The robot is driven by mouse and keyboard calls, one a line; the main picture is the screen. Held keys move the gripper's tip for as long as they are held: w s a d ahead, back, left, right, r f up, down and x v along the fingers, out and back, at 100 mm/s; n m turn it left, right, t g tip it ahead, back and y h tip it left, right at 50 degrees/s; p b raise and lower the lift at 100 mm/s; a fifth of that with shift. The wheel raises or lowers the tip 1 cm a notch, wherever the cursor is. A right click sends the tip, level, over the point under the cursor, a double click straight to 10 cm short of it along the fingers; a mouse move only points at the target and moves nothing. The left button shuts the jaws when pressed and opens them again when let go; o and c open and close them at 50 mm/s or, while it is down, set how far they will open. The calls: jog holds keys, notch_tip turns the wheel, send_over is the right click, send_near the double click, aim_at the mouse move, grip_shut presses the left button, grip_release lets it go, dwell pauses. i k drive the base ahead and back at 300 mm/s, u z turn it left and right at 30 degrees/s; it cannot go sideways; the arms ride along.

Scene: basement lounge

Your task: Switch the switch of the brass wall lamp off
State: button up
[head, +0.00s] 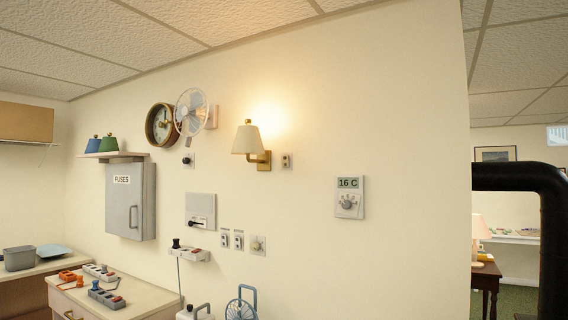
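The brass wall lamp (251,143) hangs on the cream wall near the middle of the head view. It has a cream shade and a brass arm and mount (264,161). It is lit, with a warm glow on the wall above. A small plate that looks like a switch (286,160) sits on the wall just right of the mount. It is too small to tell its lever's position.
Left of the lamp are a wall fan (192,112), a clock (160,125) and a grey fuse box (128,201). Below are several switch plates (231,240); right is a thermostat (349,197). A counter (150,291) with small devices stands lower left. Wall around the thermostat is clear.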

aim_at(285, 158)
jog(key=k, duration=0.6)
jog(key=u, duration=0.8)
jog(key=i, duration=1.8)
jog(key=z, duration=0.65)
